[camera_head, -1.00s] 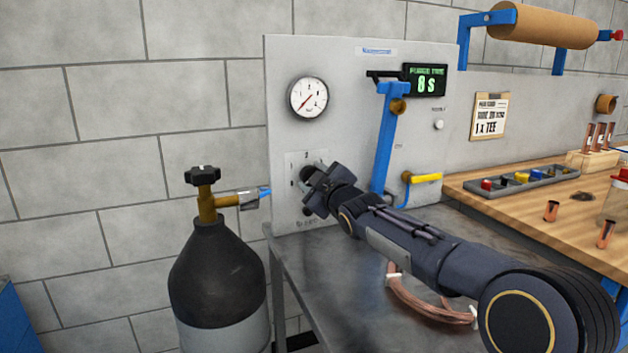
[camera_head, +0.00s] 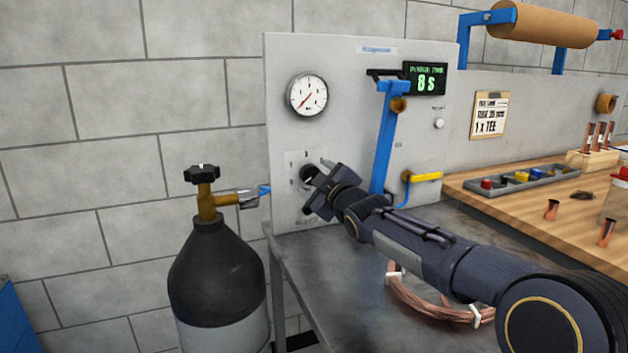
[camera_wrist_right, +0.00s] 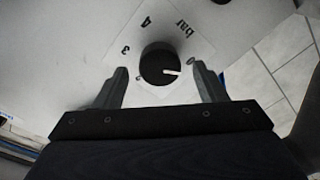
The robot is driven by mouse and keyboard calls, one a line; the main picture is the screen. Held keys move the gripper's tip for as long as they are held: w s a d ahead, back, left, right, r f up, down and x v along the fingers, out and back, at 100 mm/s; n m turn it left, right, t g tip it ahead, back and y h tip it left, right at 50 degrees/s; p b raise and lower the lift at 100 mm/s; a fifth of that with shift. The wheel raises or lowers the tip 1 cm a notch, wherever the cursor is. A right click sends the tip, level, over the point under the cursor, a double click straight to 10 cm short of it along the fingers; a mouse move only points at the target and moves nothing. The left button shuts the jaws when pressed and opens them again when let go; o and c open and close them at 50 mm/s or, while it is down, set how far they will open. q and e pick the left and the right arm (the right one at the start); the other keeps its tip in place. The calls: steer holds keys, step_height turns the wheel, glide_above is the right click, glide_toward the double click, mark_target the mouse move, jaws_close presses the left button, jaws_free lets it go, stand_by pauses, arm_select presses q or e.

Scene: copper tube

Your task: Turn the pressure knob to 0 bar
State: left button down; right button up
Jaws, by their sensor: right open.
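The pressure knob (camera_head: 308,173) is a black round knob on a white scale plate on the grey panel. In the right wrist view the knob (camera_wrist_right: 158,58) has a white pointer mark aimed right, close to the "0" label (camera_wrist_right: 191,62). The labels "3", "4" and "bar" also show. My right gripper (camera_head: 320,186) is at the panel, just in front of the knob. In the wrist view its two fingers (camera_wrist_right: 160,78) are open, one on each side of the knob, with visible gaps. My left gripper is not in view.
A round gauge (camera_head: 307,95) above has its red needle at lower left. A dark gas cylinder (camera_head: 217,275) stands left of the panel. A blue lever (camera_head: 386,140) and a yellow handle (camera_head: 427,177) are to the right. A copper coil (camera_head: 425,308) lies on the metal table below my arm.

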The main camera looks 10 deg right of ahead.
steer(key=v, duration=0.6)
steer(key=shift+b, duration=0.4)
